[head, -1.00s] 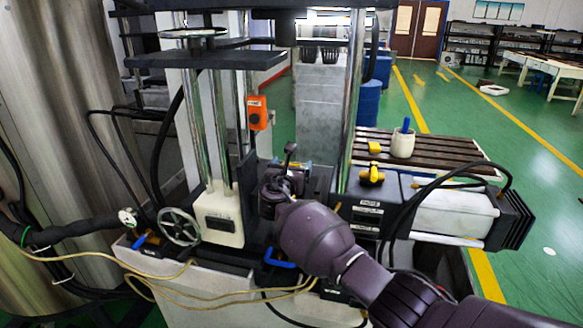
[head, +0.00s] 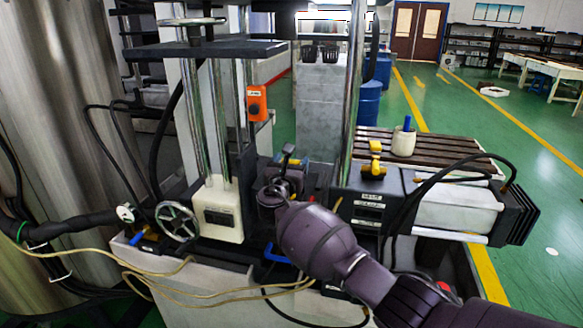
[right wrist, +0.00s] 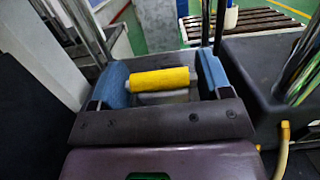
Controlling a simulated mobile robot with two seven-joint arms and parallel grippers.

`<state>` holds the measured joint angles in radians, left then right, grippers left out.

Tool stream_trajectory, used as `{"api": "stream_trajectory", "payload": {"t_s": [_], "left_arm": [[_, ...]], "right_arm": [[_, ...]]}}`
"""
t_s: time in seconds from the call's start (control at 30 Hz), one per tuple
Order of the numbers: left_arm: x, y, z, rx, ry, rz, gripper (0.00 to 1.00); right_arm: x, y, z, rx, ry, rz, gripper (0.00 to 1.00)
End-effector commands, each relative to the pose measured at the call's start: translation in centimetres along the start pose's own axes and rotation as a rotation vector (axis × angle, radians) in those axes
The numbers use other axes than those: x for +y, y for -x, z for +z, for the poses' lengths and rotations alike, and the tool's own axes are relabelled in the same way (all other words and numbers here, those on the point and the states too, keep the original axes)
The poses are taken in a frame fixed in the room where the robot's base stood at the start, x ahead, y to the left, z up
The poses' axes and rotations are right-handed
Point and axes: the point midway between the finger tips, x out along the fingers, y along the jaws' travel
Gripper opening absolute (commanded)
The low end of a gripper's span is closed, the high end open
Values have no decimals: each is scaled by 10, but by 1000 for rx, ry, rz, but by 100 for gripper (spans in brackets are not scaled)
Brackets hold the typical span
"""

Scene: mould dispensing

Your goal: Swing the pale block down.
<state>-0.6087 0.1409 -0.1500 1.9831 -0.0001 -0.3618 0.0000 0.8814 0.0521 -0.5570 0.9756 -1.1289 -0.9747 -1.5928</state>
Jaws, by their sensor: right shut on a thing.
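My right gripper (head: 276,190) reaches in from the lower right, in front of the machine's middle. In the right wrist view its two blue finger pads (right wrist: 163,82) are shut on the ends of a yellow cylinder (right wrist: 160,79). A pale grey piece (right wrist: 165,97) shows just under the cylinder, partly hidden by the gripper. A cream block (head: 218,208) stands upright at the foot of the metal columns, left of the gripper and apart from it. I cannot tell which pale piece the task names. My left gripper is not in view.
A handwheel (head: 177,222) and a blue handle (head: 277,254) are near the gripper. An orange box (head: 257,103) hangs above. A black and white unit (head: 455,210) with looping cables stands right, before a slatted bench (head: 435,150). Yellow hoses cross the front ledge.

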Motion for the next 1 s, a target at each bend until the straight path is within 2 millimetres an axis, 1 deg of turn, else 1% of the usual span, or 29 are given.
{"api": "stream_trajectory", "payload": {"t_s": [0.23,0.27,0.4,0.77,0.87,1.0], "left_arm": [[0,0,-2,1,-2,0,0],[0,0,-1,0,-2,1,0],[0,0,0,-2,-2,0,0],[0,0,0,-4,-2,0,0],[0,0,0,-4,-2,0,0],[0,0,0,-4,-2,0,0]], "right_arm": [[0,0,0,2,0,0,29],[0,0,0,2,0,0,74],[0,0,0,2,0,0,96],[0,3,-1,3,-1,1,97],[0,10,-1,3,0,2,97],[0,28,-1,4,-2,1,97]]}}
